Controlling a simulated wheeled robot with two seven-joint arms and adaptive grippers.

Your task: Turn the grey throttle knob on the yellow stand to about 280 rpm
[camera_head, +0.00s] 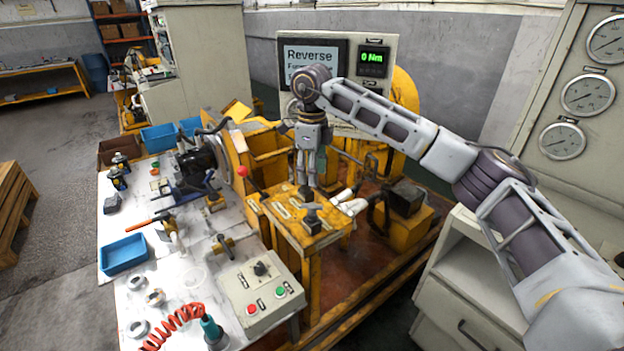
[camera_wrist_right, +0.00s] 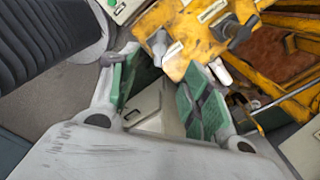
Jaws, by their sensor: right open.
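The yellow stand (camera_head: 284,229) carries labels and two knobs on its top. A grey T-shaped knob (camera_head: 312,220) stands near its front edge. A second dark knob (camera_head: 305,194) stands behind it, close under my right gripper (camera_head: 307,178). I cannot tell which is the throttle. In the right wrist view, the stand (camera_wrist_right: 196,42) shows beyond the fingers, with a dark knob (camera_wrist_right: 238,36) and a lighter grey one (camera_wrist_right: 158,44). My right gripper (camera_wrist_right: 163,95) is open and empty, its green pads apart. My left gripper is out of view.
A display panel (camera_head: 393,72) reads "Reverse" and "0 Nm"; my right arm covers its lower part, and no rpm reading shows. A control box (camera_head: 258,290) sits on the white bench. Gauges (camera_head: 588,94) stand at right.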

